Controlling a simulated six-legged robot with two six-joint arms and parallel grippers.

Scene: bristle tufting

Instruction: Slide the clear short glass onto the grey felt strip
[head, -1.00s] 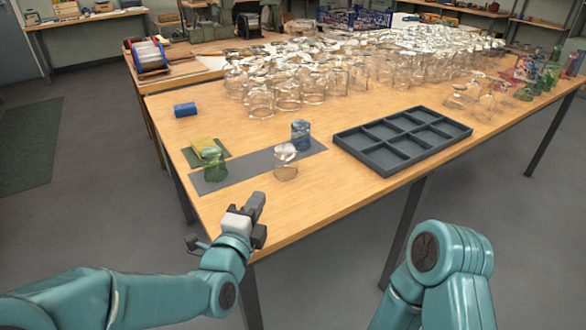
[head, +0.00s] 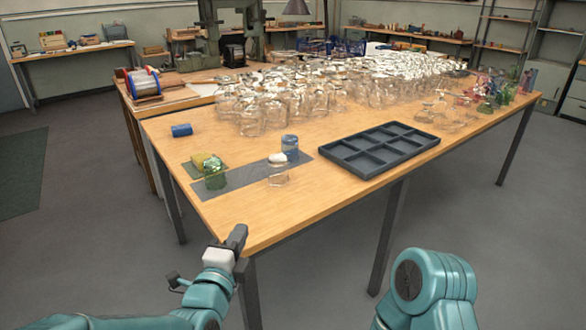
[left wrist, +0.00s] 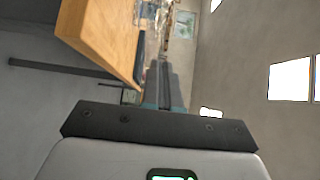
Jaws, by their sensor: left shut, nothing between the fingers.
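The clear short glass (head: 278,179) stands on bare wood at the front edge of the grey felt strip (head: 242,175); its pale top overlaps the strip in the picture. My left gripper (head: 239,234) is shut and empty, near the table's front corner, in front of and apart from the clear glass. The left wrist view shows its closed fingers (left wrist: 165,86) beside the table edge. My right arm shows at the lower right, but its gripper is out of view.
A yellow sponge (head: 202,159) lies on a green pad behind the green glass. A blue roll (head: 181,130) lies farther back. A dark compartment tray (head: 377,150) sits right of the strip. Many clear glasses (head: 290,100) crowd the table's back. The wood (head: 235,215) in front of the strip is clear.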

